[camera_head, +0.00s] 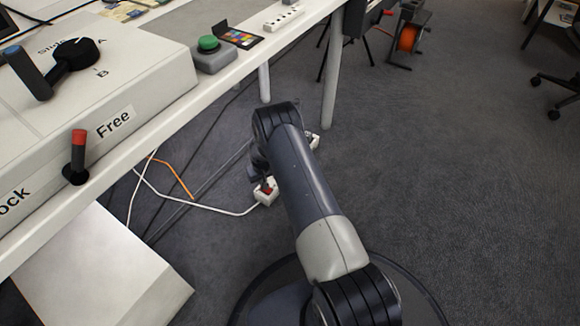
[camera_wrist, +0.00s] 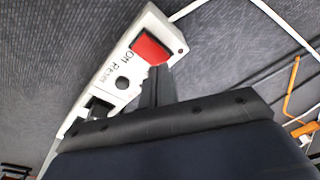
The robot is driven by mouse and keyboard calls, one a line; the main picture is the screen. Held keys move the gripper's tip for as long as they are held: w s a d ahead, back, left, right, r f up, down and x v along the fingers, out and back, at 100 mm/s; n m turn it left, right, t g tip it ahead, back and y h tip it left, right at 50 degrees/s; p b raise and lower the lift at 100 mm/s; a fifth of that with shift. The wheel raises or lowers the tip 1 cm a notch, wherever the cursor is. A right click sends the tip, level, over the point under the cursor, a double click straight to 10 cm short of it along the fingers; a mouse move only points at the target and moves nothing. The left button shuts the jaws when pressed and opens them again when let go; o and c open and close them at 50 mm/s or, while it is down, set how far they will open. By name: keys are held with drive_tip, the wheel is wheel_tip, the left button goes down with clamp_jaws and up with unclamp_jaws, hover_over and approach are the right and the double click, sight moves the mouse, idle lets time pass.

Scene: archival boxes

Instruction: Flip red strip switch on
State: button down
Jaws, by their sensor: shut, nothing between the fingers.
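The white power strip (camera_wrist: 118,85) lies on the carpet, with its red switch (camera_wrist: 150,48) near one end. The switch's on or off position is not clear.
White and orange cables (camera_head: 178,178) run over the carpet by the strip. The white table (camera_head: 222,75) with its leg (camera_head: 332,85) stands at the left, carrying a control box with levers and a green button (camera_head: 208,44). Open carpet (camera_head: 450,170) lies to the right.

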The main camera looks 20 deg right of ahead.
drive_tip(key=shift+f, duration=0.85)
idle(0.3)
drive_tip(key=shift+r+p, duration=1.5)
drive_tip(key=shift+r, duration=2.05)
wheel_tip(320, 180, down, 7)
drive_tip(key=b, duration=0.3)
drive_tip(key=shift+f, duration=0.1)
drive_tip(key=shift+r, duration=0.2)
